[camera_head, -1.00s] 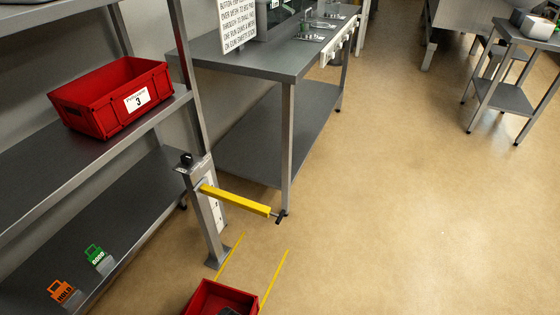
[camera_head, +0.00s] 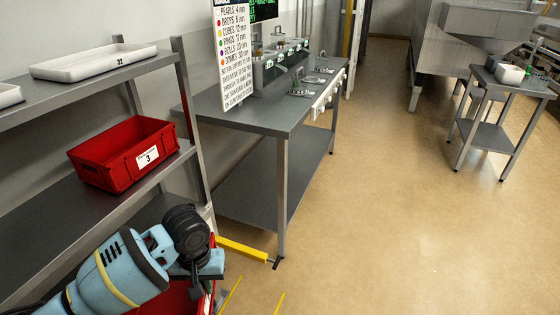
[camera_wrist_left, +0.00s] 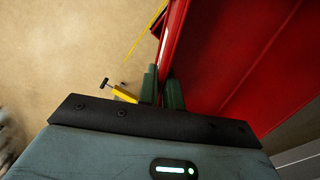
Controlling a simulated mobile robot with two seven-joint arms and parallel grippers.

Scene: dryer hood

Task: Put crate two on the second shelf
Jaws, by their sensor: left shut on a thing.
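My left gripper (camera_head: 203,279) is at the lower left of the head view, shut on the rim of a red crate (camera_head: 172,299). My arm hides much of this crate, and no number shows on it. The left wrist view shows the two dark fingers (camera_wrist_left: 161,84) on either side of the crate's rim, with the red wall (camera_wrist_left: 235,55) to the right. Another red crate, labelled 3 (camera_head: 98,172), sits on the middle shelf (camera_head: 55,218) of the grey rack at left. My right gripper is not in view.
A white tray marked 22 (camera_head: 92,61) lies on the upper shelf. A yellow bar (camera_head: 243,250) juts out by the rack post, close to the held crate. A grey table (camera_head: 262,115) stands beyond the rack.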

